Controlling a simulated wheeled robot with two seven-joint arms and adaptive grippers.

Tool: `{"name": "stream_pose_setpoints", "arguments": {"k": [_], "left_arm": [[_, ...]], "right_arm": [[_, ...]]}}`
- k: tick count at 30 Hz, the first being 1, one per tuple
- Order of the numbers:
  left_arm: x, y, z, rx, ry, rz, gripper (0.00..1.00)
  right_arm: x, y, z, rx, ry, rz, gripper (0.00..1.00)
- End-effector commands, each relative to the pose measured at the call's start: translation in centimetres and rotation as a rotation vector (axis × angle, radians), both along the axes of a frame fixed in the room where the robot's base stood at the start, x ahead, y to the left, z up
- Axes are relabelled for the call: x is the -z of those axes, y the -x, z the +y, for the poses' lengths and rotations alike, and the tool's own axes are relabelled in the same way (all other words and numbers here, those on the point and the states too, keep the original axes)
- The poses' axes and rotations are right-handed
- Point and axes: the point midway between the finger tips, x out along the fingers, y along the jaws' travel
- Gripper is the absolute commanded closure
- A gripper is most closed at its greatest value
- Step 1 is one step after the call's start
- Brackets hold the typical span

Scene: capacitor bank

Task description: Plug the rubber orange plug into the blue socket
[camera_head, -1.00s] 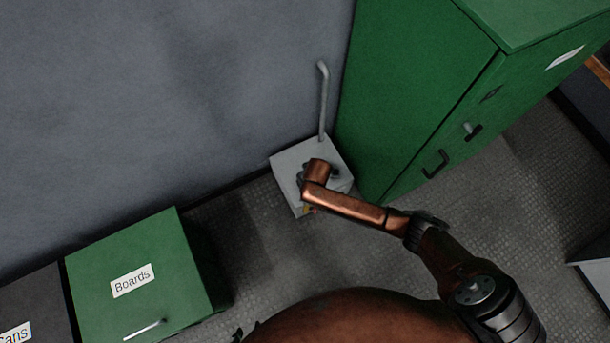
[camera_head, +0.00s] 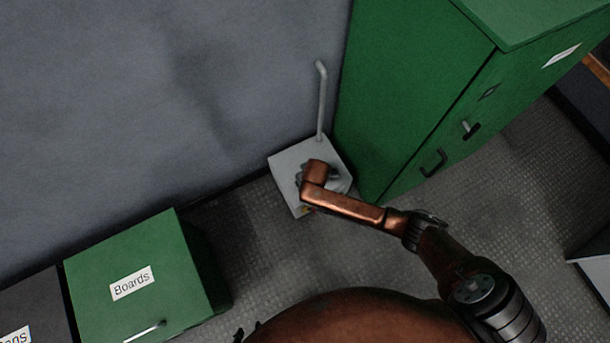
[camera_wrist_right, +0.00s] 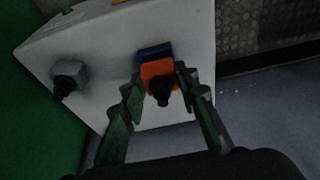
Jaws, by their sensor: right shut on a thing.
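The orange plug (camera_wrist_right: 160,76), with a dark cable end, is between the fingers of my right gripper (camera_wrist_right: 160,86), which is shut on it. The blue socket (camera_wrist_right: 154,51) on the white box shows just behind and above the plug in the right wrist view. The plug is against or in the socket; how deep it sits is hidden. In the head view my right arm covers this spot on the box (camera_head: 288,166). Only a small dark tip of my left gripper (camera_head: 239,335) shows at the bottom edge, too little to tell its opening.
A grey socket with a dark plug (camera_wrist_right: 68,77) is on the same box face. A grey pipe (camera_head: 321,100) rises from the box. A tall green cabinet (camera_head: 410,100) stands close on its right. A green "Boards" box (camera_head: 140,275) is at left, with open floor between.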

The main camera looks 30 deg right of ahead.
Motion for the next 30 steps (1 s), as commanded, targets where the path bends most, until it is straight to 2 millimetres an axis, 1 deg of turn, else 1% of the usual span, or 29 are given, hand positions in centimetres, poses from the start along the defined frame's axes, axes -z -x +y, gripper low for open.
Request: {"name": "stream_pose_setpoints", "arguments": {"k": [9,30], "left_arm": [[-0.95,-0.33,0.01,0.000,0.000,-0.012,0.60],[-0.97,-0.35,0.02,-0.001,0.000,-0.012,0.60]], "right_arm": [[-0.18,0.15,0.02,0.001,0.000,-0.001,0.93],[-0.06,0.20,0.00,0.000,0.000,-0.001,0.93]]}}
